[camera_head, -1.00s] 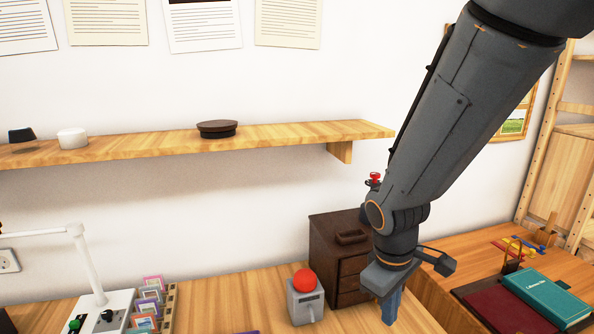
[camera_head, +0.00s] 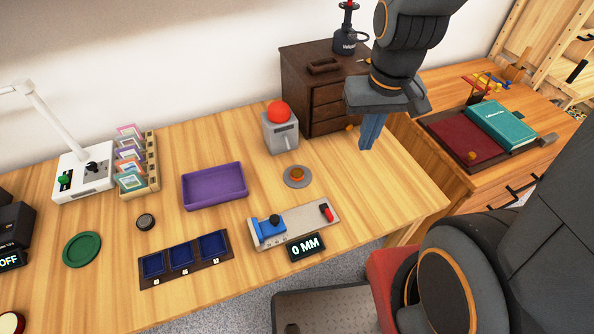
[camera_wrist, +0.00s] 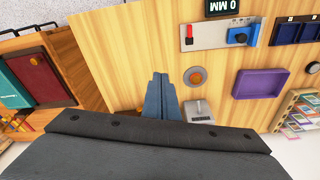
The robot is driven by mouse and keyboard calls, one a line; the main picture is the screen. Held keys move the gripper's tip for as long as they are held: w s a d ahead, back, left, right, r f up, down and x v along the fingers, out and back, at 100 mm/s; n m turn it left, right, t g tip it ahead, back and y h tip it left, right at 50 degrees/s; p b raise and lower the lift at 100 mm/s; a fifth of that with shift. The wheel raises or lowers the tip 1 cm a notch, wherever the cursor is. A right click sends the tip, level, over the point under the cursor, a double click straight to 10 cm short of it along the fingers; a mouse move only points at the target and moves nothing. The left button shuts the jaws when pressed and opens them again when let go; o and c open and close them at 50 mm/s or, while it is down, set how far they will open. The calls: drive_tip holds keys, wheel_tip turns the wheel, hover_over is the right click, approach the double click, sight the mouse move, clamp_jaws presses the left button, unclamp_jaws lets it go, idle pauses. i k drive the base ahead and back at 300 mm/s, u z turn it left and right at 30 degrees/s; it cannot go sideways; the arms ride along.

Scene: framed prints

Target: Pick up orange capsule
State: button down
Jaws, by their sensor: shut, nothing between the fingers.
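A small orange round piece (camera_head: 297,174), which may be the orange capsule, sits on a grey disc (camera_head: 287,182) in front of a grey box with a red dome (camera_head: 281,131). It also shows in the wrist view (camera_wrist: 195,76). Another small orange-brown piece (camera_head: 349,127) is by the foot of the dark drawer cabinet, and one (camera_head: 472,155) lies on the dark red book. I cannot tell for certain which is the capsule. My gripper (camera_head: 367,146), with blue fingers, points down, shut and empty, above the table right of the disc; its fingers show in the wrist view (camera_wrist: 158,82).
The dark drawer cabinet (camera_head: 318,88) stands behind the gripper. A purple tray (camera_head: 214,187), a slide gauge reading "0 MM" (camera_head: 295,222) and a blue-celled tray (camera_head: 185,260) lie left and front. The table's right part (camera_head: 400,192) is clear.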

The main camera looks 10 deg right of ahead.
sight(297, 173)
drive_tip(key=k, duration=1)
drive_tip(key=z, duration=0.35)
drive_tip(key=i, duration=0.6)
drive_tip(key=u, duration=0.85)
drive_tip(key=i, duration=0.5)
drive_tip(key=u, duration=0.05)
